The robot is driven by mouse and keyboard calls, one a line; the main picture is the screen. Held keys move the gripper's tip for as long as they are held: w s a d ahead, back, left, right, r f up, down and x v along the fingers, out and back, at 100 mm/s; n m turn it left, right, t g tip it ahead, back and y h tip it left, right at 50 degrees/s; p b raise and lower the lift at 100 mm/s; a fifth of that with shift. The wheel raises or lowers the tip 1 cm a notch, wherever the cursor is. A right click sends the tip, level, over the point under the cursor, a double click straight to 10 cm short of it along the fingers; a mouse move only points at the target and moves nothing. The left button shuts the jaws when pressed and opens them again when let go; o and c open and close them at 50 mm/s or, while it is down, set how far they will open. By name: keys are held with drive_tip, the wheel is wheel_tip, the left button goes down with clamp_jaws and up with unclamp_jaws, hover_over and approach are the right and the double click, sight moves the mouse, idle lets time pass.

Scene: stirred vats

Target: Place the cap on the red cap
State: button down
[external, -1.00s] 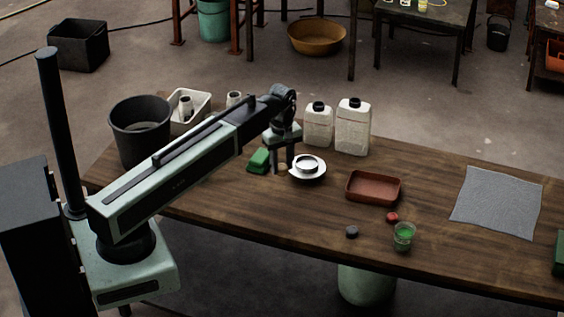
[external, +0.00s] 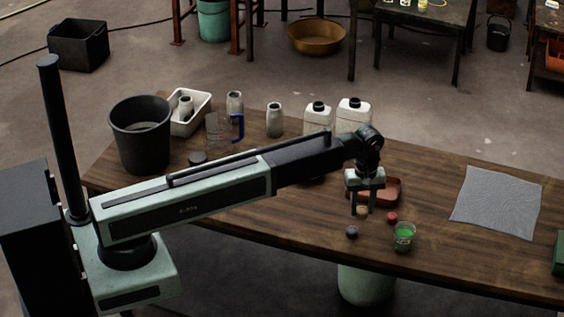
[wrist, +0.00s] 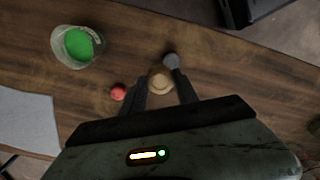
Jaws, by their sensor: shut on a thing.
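A tan cap (external: 362,212) is between the fingertips of my gripper (external: 362,208), which is shut on it; it also shows in the wrist view (wrist: 161,82). The red cap (external: 391,217) sits on the table just right of my gripper in the external view. In the wrist view the red cap (wrist: 118,93) is left of the fingers and apart from them. The gap between the held cap and the table is hard to judge.
A dark grey cap (external: 351,232) lies close to my gripper. A clear cup with green contents (external: 403,237) stands near the red cap. A reddish tray (external: 385,190) is behind the gripper. A grey cloth (external: 497,203) lies to the right, with clear wood between.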

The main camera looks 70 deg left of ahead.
hover_over(392, 216)
drive_tip(key=shift+w+f+b, duration=0.15)
drive_tip(key=shift+f+b, duration=0.3)
drive_tip(key=shift+f, duration=0.15)
wheel_tip(392, 216, down, 4)
drive_tip(key=b, duration=0.4)
drive_tip(key=shift+r, duration=0.25)
drive_tip(key=shift+f, duration=0.2)
drive_tip(key=c, duration=0.9)
unclamp_jaws()
drive_tip(key=shift+r, duration=0.1)
